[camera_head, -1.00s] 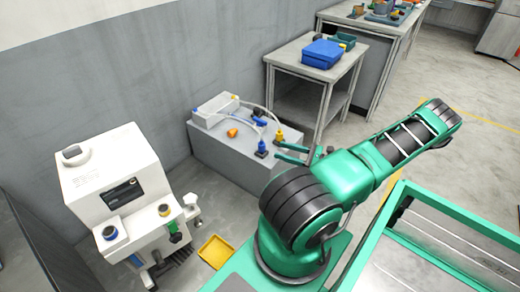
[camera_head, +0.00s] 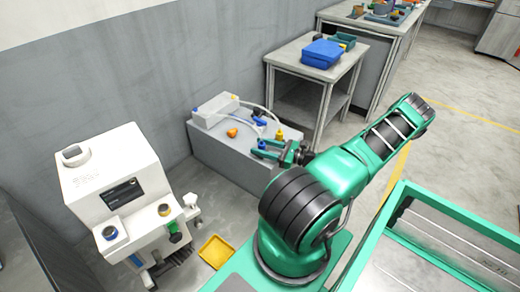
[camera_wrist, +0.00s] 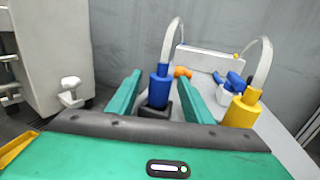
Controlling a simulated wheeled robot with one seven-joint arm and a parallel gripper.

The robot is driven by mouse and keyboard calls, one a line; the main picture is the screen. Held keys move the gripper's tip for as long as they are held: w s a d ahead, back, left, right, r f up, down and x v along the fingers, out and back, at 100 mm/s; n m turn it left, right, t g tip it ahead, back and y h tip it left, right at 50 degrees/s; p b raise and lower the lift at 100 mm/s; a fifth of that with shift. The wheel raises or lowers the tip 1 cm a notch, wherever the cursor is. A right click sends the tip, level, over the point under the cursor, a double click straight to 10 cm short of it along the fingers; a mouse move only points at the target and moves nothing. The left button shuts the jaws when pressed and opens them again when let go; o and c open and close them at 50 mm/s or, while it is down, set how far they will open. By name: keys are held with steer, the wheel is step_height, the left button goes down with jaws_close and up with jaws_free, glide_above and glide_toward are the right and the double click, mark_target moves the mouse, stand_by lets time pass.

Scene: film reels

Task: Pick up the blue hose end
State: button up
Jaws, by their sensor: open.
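The blue hose end (camera_wrist: 159,88) stands upright in a dark holder (camera_wrist: 155,110) on the grey block, with a clear hose rising from its top. In the head view the blue hose end (camera_head: 262,144) is partly covered by my gripper. My gripper (camera_wrist: 160,85) is open, with one green finger on each side of the blue hose end. Whether the fingers touch it cannot be told. In the head view my gripper (camera_head: 258,147) reaches over the grey block from the right.
A yellow hose end (camera_wrist: 242,110) stands close to the right finger; it also shows in the head view (camera_head: 279,135). A white box (camera_head: 215,109) and an orange piece (camera_head: 232,132) are on the grey block (camera_head: 222,155). A white machine (camera_head: 118,190) stands to the left.

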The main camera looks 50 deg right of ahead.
steer(key=c, duration=1.2)
steer(key=shift+o, duration=0.2)
steer(key=shift+r, duration=0.1)
